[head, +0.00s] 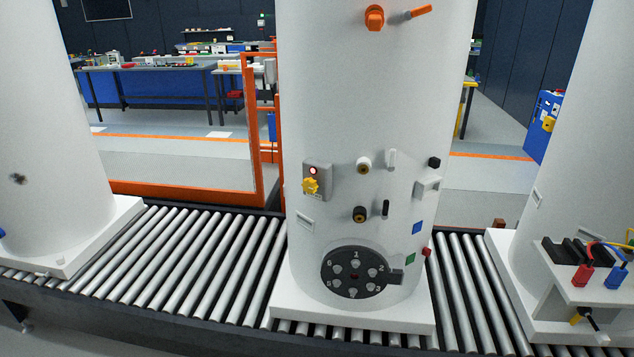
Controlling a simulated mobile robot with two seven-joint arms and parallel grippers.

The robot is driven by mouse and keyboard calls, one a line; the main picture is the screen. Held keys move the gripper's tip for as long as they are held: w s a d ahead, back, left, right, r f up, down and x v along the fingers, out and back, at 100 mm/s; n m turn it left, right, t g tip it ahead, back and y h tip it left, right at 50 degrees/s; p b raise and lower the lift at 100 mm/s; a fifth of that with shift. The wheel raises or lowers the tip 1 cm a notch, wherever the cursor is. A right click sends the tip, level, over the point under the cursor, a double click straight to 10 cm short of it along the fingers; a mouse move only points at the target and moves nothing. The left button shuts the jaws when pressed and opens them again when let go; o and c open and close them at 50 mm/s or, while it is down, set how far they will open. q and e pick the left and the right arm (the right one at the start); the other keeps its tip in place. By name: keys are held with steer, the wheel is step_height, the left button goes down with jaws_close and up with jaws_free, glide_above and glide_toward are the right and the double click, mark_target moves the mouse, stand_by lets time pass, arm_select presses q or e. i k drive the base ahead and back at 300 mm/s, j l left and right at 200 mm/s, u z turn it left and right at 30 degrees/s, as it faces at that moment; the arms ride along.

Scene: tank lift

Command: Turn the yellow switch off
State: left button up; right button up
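The yellow switch (310,186) is a small star-shaped knob on a grey box (324,183) on the front of the middle white tank (380,110). A round red light (312,171) with a bright centre sits just above the knob on the same box. Which way the knob is turned is too small to tell. Neither of my grippers shows in the head view.
The tank stands on a white base on a roller conveyor (190,260). Its front also carries a black numbered dial (355,273), an orange knob (374,18) and an orange lever (418,11). Other white tanks stand left (45,130) and right (590,120).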

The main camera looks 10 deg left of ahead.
mark_target(310, 185)
steer(key=i+j+z, duration=0.1)
steer(key=j, duration=0.25)
steer(key=i+j, duration=0.2)
steer(key=j, duration=0.2)
steer(key=i+j+z, duration=0.15)
steer(key=j, duration=0.2)
steer(key=i+j+z, duration=0.1)
steer(key=j, duration=0.25)
steer(key=i+j, duration=0.1)
steer(key=j, duration=0.3)
steer(key=z, duration=0.05)
